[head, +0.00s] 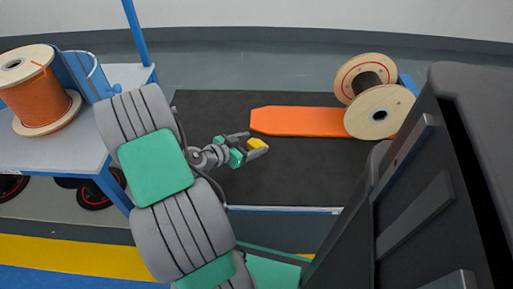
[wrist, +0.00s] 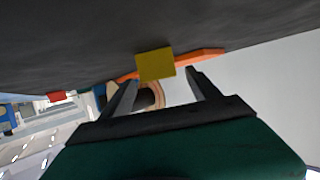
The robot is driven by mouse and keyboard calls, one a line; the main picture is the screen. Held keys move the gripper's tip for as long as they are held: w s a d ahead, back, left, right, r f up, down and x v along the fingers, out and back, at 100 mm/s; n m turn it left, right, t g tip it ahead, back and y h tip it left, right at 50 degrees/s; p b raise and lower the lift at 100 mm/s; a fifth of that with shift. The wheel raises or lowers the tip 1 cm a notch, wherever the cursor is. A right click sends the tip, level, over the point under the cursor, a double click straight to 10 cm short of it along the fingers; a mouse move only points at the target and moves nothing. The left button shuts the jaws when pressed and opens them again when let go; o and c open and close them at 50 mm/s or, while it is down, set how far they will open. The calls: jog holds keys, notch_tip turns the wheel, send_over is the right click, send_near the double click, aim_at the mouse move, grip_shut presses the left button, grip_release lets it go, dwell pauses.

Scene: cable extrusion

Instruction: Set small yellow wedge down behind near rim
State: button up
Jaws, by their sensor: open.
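The small yellow wedge (head: 258,144) shows at the tips of my gripper (head: 252,142) in the head view, over the dark mat. In the wrist view the wedge (wrist: 156,64) lies just past the two fingertips (wrist: 163,77), between their lines. The fingers are spread, with a gap beside the wedge. I cannot tell whether the wedge touches the mat. The wooden cable reel (head: 378,112) stands on its rims at the right, with its near rim facing the camera. It is apart from the wedge. Part of it shows between my fingers in the wrist view (wrist: 158,94).
An orange board (head: 295,121) lies on the dark mat (head: 215,105), between the wedge and the reel. A table (head: 60,152) at the left carries another reel (head: 42,100) with orange cable. A dark body fills the right side. The mat left of the board is clear.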

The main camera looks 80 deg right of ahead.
jog(key=x, duration=0.2)
jog(key=shift+s+d+f, duration=0.15)
jog(key=shift+d, duration=0.05)
jog(key=shift+c, duration=0.3)
grip_shut()
dwell(0.3)
